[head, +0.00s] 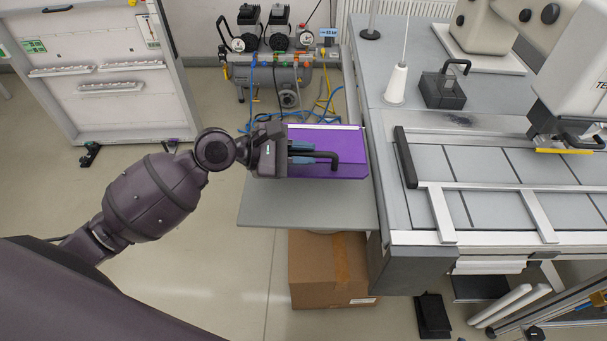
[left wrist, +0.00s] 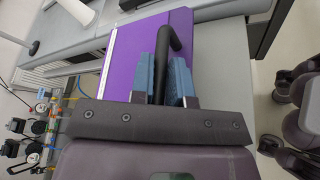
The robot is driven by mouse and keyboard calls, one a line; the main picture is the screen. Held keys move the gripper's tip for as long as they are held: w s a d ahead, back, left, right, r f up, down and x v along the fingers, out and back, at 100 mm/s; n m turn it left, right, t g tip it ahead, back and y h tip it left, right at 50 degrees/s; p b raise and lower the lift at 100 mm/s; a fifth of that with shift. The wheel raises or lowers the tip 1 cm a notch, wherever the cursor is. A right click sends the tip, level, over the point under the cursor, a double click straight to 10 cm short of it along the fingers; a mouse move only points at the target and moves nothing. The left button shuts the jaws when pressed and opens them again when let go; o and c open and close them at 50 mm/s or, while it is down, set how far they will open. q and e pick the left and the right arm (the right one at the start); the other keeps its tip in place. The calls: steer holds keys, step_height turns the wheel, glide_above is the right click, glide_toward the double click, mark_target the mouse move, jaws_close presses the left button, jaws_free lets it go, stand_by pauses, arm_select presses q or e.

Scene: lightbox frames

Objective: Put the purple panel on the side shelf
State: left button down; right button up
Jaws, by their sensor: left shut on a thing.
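The purple panel (head: 335,145) has a black bar handle (head: 337,160) on its face and a white strip along its far edge. It lies flat over the grey side shelf (head: 300,207) at the left of the work table; I cannot tell whether it touches the shelf. My left gripper (head: 303,153) is shut on the handle. In the left wrist view, the blue fingers of the left gripper (left wrist: 167,82) close around the handle (left wrist: 166,45), with the panel (left wrist: 130,55) behind them. My right gripper is not in view.
The work table (head: 470,215) with a white machine (head: 575,90) stands to the right of the shelf. A cardboard box (head: 325,280) sits below the shelf. A compressor (head: 270,70) with hoses stands behind, and a white cabinet (head: 95,65) is at far left.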

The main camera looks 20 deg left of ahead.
mark_target(303, 172)
arm_select(q)
step_height(303, 172, down, 6)
steer(key=shift+b, duration=0.8)
steer(key=c, duration=1.1)
jaws_free()
steer(key=shift+f, duration=0.1)
